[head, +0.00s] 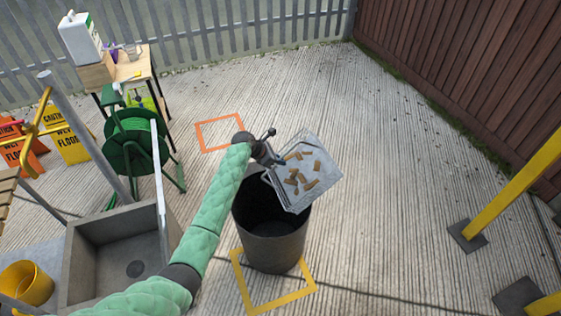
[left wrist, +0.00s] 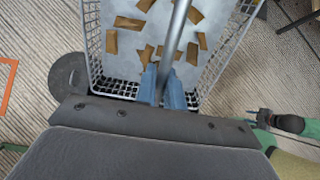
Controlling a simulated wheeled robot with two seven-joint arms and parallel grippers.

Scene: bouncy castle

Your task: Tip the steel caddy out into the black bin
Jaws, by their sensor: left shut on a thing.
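My left gripper (head: 268,157) is shut on the steel caddy (head: 325,190), a light grey mesh tray with a bar handle. I hold the caddy above the right rim of the black bin (head: 272,240), which stands upright on the decking. Several brown pieces (head: 300,180) lie inside the caddy. In the left wrist view the gripper's blue fingers (left wrist: 163,88) close around the grey handle bar, with the caddy (left wrist: 92,45) beyond. The bin's inside looks dark, and its contents cannot be made out.
A yellow square outline (head: 245,290) surrounds the bin's foot, and an orange one (head: 205,140) lies farther back. A stone sink (head: 90,240), green hose reel (head: 125,150) and small table (head: 120,72) stand left. Yellow posts (head: 520,190) stand right. Decking behind the caddy is clear.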

